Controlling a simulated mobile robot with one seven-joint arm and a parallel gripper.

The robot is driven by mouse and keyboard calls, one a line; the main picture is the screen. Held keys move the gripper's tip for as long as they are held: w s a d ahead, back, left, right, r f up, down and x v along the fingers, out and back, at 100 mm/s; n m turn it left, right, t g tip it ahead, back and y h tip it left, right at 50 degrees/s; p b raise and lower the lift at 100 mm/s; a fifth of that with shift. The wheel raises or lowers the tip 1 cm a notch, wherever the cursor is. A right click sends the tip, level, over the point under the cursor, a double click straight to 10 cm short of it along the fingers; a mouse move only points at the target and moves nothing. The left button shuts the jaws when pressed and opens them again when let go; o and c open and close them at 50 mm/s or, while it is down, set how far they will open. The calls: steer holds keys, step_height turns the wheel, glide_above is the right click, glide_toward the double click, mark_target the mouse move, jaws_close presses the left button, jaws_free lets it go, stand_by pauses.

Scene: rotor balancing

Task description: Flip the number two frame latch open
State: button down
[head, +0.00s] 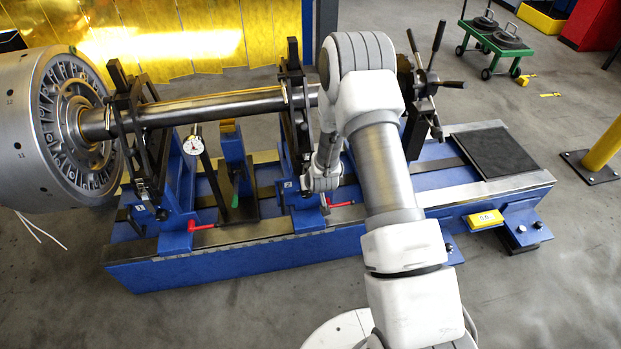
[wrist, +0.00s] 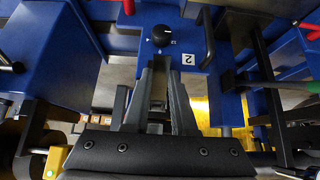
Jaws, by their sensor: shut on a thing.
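The number two frame (head: 287,95) is the black upright on the right of the blue bed, around the long shaft (head: 215,108). My gripper (head: 322,183) is at its lower right side, and my wrist hides much of that side. The jaws are shut on a narrow grey piece that looks like the number two frame latch (wrist: 160,65). The fingers hide most of it, so its angle is unclear.
The number one frame (head: 125,120) stands at left beside the large silver rotor (head: 75,130). A dial gauge (head: 193,146) stands between the frames. Red levers (head: 201,228) stick out at the front. A spoked black handwheel (head: 425,80) is at right.

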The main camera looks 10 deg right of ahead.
step_height(320, 180, up, 2)
steer(key=g, duration=0.1)
steer(key=g+p, duration=0.1)
steer(key=g, duration=0.1)
steer(key=g+p, duration=0.1)
steer(key=g, duration=0.1)
steer(key=shift+w+r, duration=0.15)
steer(key=shift+r, duration=0.1)
steer(key=shift+g, duration=0.4)
steer(key=c, duration=0.7)
jaws_free()
steer(key=shift+r, duration=0.1)
steer(key=s+r+p, duration=0.1)
steer(key=r, duration=0.4)
steer(key=s+r+p, duration=0.1)
steer(key=r, duration=0.5)
steer(key=r+p, duration=0.1)
steer(key=r, duration=0.5)
steer(key=shift+s, duration=0.4)
steer(key=shift+r, duration=0.15)
